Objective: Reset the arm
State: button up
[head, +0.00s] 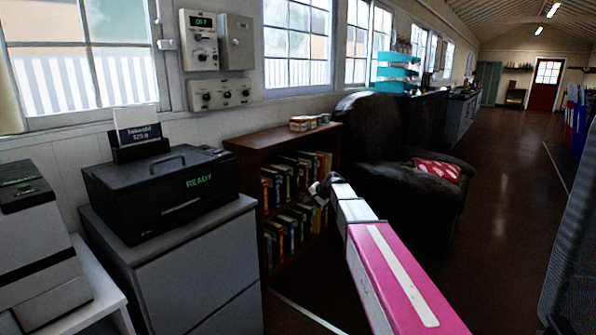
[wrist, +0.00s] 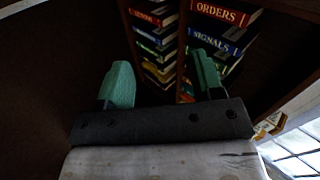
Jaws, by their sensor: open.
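My arm, with a pink and white link (head: 392,275), reaches up and away from the lower middle of the head view. My gripper (head: 318,190) is at its far end, in front of the bookshelf (head: 258,143). In the wrist view my gripper (wrist: 162,78) shows two green fingers spread apart, with nothing between them. Books with lettered spines (wrist: 220,40) stand beyond the fingers, apart from them as far as I can tell.
A black case reading READY (head: 160,190) sits on a grey cabinet (head: 190,265) at left. Open floor (head: 505,180) runs toward a red door (head: 543,90). Upright blue and red shapes (head: 573,120) stand at the right edge.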

jog(key=s+d+f+n+g+h, duration=0.1)
jog(key=s+d+f, duration=0.3)
jog(key=s, duration=0.8)
jog(key=s+d+f+n+g+h, duration=0.2)
jog(key=s+d+f, duration=0.3)
jog(key=s, duration=0.7)
jog(key=s+d+f+n+g+h, duration=0.2)
jog(key=s+f, duration=0.5)
jog(key=s, duration=0.5)
jog(key=d+n+h, duration=0.1)
jog(key=d+h, duration=0.1)
jog(key=d, duration=0.1)
jog(key=shift+f, duration=0.4)
